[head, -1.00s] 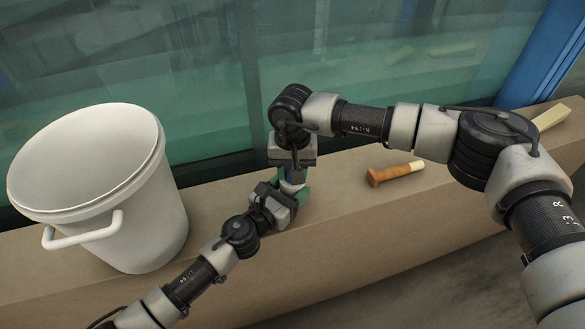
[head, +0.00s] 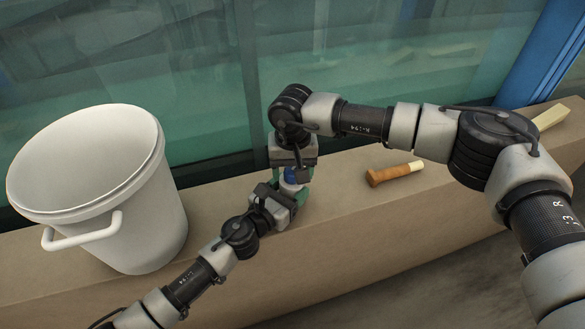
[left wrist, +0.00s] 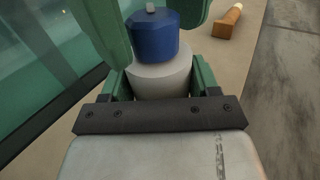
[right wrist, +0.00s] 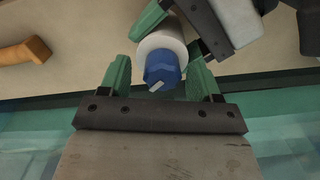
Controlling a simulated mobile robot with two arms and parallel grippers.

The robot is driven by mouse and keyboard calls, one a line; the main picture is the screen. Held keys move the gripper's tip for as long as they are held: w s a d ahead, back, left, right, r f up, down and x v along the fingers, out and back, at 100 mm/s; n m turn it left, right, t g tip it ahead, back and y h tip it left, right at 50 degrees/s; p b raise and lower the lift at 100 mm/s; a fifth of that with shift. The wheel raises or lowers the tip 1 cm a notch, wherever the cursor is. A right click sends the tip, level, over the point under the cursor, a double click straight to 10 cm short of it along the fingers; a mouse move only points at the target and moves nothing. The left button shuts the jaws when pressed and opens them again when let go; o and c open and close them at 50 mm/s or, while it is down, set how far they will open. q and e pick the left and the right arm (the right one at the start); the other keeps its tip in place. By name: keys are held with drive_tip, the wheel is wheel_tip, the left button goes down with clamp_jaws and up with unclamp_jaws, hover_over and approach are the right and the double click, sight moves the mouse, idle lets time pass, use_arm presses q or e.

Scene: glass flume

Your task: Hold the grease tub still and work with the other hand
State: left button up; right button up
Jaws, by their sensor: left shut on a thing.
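The grease tub is a small white cylinder with a blue cap. It shows in the left wrist view (left wrist: 160,77) and the right wrist view (right wrist: 160,42). In the head view only its blue cap (head: 291,176) shows clearly between my grippers. My left gripper (head: 287,197) is shut on the white body from the side. My right gripper (right wrist: 160,75) comes from above, its green fingers open on either side of the blue cap, with gaps visible between fingers and cap.
A large white bucket (head: 160,215) with a handle stands on the ledge (head: 340,215) at left. A brown-handled tool (head: 390,174) lies right of my grippers, and a cream block (head: 552,117) farther right. The glass wall (head: 370,60) rises behind the ledge, with a blue post (head: 540,55) at right.

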wheel_tip(320, 180, up, 12)
idle(0.6)
use_arm(q)
drive_tip(key=o, duration=1.1)
